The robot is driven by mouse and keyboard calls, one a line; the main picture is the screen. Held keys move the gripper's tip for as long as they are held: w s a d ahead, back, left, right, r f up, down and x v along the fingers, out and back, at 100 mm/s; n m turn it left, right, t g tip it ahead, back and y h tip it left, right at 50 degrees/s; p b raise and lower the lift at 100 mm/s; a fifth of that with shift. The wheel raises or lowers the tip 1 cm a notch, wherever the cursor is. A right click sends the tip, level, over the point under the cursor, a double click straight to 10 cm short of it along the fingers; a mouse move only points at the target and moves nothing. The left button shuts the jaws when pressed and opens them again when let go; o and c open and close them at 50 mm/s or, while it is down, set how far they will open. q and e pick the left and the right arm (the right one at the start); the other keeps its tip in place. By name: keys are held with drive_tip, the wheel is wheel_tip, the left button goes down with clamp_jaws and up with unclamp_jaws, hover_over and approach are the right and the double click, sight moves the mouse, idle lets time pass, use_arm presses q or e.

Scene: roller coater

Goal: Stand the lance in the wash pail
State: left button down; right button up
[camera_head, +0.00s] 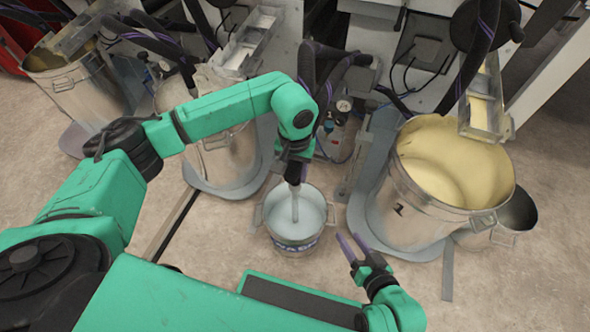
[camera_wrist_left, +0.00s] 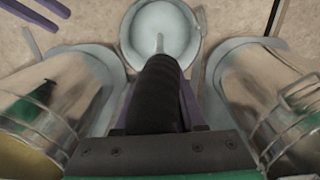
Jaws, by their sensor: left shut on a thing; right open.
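The wash pail (camera_head: 284,244) is a small metal bucket with whitish liquid, standing on the floor in the middle of the head view. It also shows at the top of the left wrist view (camera_wrist_left: 135,50). My left gripper (camera_head: 294,182) is above the pail, shut on the lance's black grip (camera_wrist_left: 157,95). The lance's thin grey tube (camera_head: 295,206) points down inside the pail's mouth. Whether its tip touches the bottom is hidden. My right gripper (camera_head: 354,248) is open and empty, to the right of the pail, with its purple fingers apart.
A large drum of cream-coloured coating (camera_head: 405,200) stands right of the pail, with a smaller metal bucket (camera_head: 515,215) beside it. Another drum (camera_head: 225,160) stands left, behind my arm. Hoses and machine panels are behind. The floor in front is partly clear.

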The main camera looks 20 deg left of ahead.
use_arm(q)
drive_tip(key=shift+f, duration=0.4)
use_arm(e)
drive_tip(key=shift+a+f+t, duration=0.15)
drive_tip(key=shift+a+t, duration=0.1)
drive_tip(key=shift+t, duration=0.15)
use_arm(q)
drive_tip(key=shift+f, duration=0.15)
use_arm(e)
drive_tip(key=shift+f, duration=0.15)
use_arm(q)
drive_tip(key=shift+f+b, duration=1)
drive_tip(key=shift+b, duration=0.05)
drive_tip(key=shift+c, duration=2)
unclamp_jaws()
drive_tip(key=shift+r, duration=0.1)
use_arm(e)
drive_tip(key=shift+f, duration=0.75)
drive_tip(key=shift+f, duration=0.1)
